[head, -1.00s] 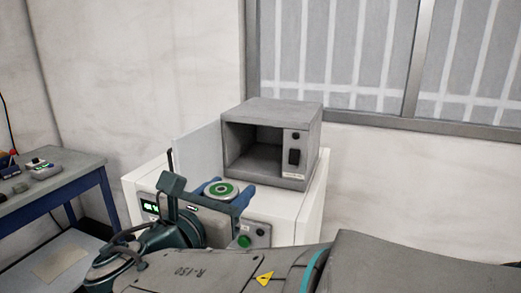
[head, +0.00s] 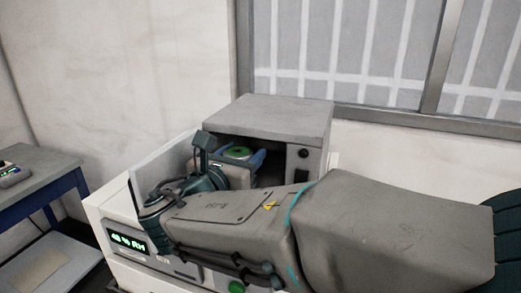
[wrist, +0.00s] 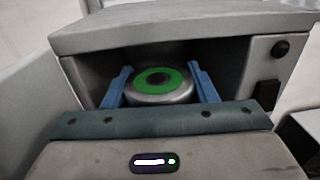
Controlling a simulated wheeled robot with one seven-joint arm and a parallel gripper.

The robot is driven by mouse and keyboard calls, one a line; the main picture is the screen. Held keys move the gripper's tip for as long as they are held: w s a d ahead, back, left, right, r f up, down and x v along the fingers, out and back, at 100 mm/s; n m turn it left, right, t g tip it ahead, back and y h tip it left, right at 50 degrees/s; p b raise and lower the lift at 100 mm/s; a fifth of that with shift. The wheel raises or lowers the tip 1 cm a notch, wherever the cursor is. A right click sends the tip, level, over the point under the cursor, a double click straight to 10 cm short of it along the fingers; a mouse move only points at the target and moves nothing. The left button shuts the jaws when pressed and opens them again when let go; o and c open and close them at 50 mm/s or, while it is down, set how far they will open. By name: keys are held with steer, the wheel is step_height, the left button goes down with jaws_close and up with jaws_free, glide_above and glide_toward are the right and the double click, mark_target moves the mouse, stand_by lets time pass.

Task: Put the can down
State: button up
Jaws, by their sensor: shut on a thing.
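The can (wrist: 160,86) has a green ring top with a dark centre and a silvery side. It stands upright between the two blue fingers of my gripper (wrist: 163,90), which is shut on it. In the head view the can (head: 238,152) and my gripper (head: 243,157) are at the mouth of the grey open-fronted box (head: 270,115). In the wrist view the box (wrist: 180,32) frames the can from above and both sides. The can's bottom is hidden, so I cannot tell whether it touches the box floor.
The box's open door (head: 160,170) stands to the left of my gripper. The box sits on a white cabinet (head: 105,205) with a lit display. A blue-legged table (head: 45,160) is at the left. A barred window (head: 340,55) is behind.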

steer(key=shift+w+d+f+p, duration=0.2)
steer(key=shift+w+d+f, duration=0.5)
steer(key=shift+w, duration=0.75)
steer(key=shift+w+d+f+p, duration=0.15)
steer(key=shift+w+d+f, duration=0.5)
steer(key=shift+w, duration=0.85)
steer(key=shift+w+d+f+p, duration=0.2)
steer(key=shift+w+d+f, duration=0.2)
steer(key=shift+w+d, duration=0.8)
steer(key=shift+w+a, duration=0.25)
steer(key=shift+a, duration=0.05)
steer(key=shift+f, duration=0.2)
steer(key=o, duration=1.1)
steer(key=shift+r, duration=0.25)
steer(key=b+v, duration=0.1)
steer(key=v, duration=1.1)
steer(key=shift+b, duration=0.4)
